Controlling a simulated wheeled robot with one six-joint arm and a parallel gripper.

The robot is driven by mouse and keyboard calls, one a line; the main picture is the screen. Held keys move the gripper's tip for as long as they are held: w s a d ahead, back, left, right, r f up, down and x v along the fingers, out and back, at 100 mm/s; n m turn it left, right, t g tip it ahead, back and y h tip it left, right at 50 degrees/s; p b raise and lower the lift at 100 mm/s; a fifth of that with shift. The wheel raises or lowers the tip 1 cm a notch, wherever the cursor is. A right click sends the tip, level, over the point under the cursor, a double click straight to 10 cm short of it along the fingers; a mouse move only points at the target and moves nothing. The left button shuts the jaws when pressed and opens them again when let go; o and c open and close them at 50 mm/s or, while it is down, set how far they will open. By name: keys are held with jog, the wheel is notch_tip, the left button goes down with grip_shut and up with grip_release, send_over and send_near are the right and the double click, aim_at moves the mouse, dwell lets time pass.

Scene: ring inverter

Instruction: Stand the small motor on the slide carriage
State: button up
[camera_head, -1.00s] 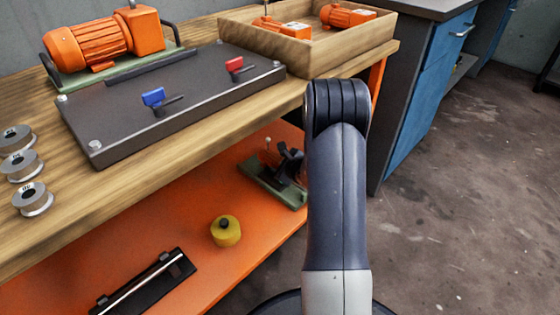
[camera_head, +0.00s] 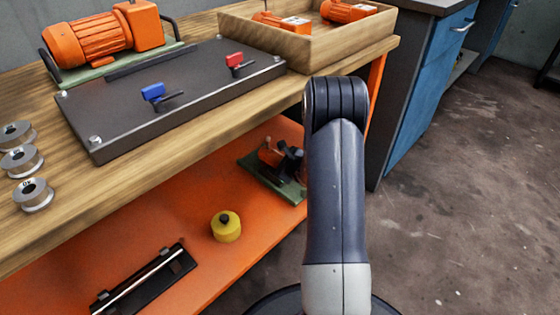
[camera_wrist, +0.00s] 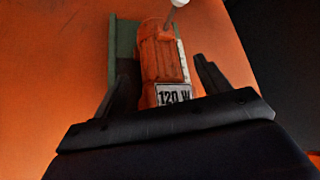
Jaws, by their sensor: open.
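The small motor (camera_wrist: 161,55) is orange with a white "120 W" label. It also shows on the lower shelf in the head view (camera_head: 269,154). A green base (camera_head: 256,170), which I take for the slide, is under it and shows in the wrist view (camera_wrist: 122,48). A grey rod with a white knob (camera_wrist: 179,3) is at the motor's far end. My gripper (camera_wrist: 163,75) is open, with one dark finger on each side of the motor. I cannot tell whether the motor rests fully on the carriage, which is mostly hidden.
A yellow knobbed weight (camera_head: 226,227) and a black holder with a bright rod (camera_head: 143,279) lie on the orange shelf (camera_head: 190,240). The wooden bench top (camera_head: 150,165) overhangs it. A wooden tray (camera_head: 300,52) above holds orange motors. Open orange shelf lies around the green base.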

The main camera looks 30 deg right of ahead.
jog(key=shift+s+f, duration=0.1)
jog(key=shift+f, duration=0.05)
jog(key=p+v, duration=0.3)
jog(key=v, duration=0.7)
jog(key=shift+s+r, duration=0.25)
jog(key=shift+r, duration=0.1)
jog(key=b+x, duration=0.3)
jog(key=x, duration=0.8)
jog(key=shift+s+f, duration=0.1)
jog(key=shift+f, duration=0.05)
notch_tip(320, 180, up, 3)
jog(key=shift+f, duration=0.2)
jog(key=shift+r+p, duration=0.3)
jog(key=shift+r, duration=0.15)
jog(key=shift+f, duration=0.1)
